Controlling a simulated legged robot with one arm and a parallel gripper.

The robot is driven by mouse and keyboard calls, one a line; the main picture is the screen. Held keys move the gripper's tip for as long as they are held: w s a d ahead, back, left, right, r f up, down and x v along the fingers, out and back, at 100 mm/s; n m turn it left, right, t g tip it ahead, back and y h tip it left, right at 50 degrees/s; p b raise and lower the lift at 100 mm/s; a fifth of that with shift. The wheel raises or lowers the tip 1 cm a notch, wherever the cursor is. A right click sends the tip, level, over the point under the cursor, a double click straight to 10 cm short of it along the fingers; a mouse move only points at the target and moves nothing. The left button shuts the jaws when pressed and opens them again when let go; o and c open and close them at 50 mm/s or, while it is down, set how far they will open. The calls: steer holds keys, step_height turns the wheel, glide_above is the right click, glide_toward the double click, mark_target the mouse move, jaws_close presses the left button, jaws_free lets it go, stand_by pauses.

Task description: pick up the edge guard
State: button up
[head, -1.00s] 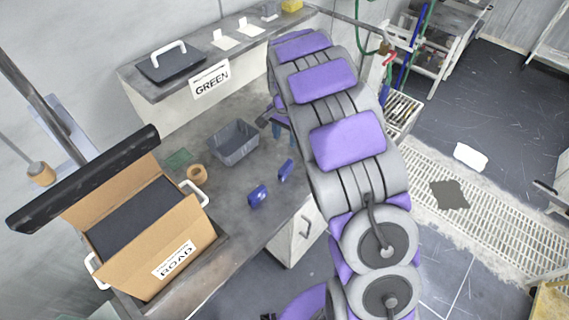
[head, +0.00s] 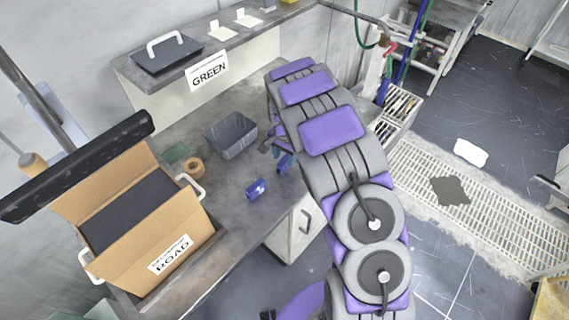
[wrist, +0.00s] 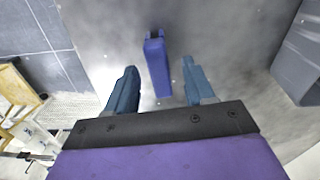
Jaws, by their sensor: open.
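The edge guard (wrist: 157,68) looks like a short blue-purple channel-shaped piece lying on the grey bench. In the wrist view it lies between and beyond the two fingers of my gripper (wrist: 162,90), which are spread and empty. A clear gap shows on each side of it.
A grey bin (head: 231,135) stands close by on the bench and shows at the right of the wrist view. A tape roll (head: 193,168) and an open cardboard box (head: 190,243) marked ROAD are to the left. A raised shelf with a GREEN label (head: 208,71) runs behind.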

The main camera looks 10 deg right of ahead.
mark_target(285, 158)
step_height(285, 158, down, 3)
steer(key=shift+f, duration=0.1)
jaws_close()
stand_by(0.5)
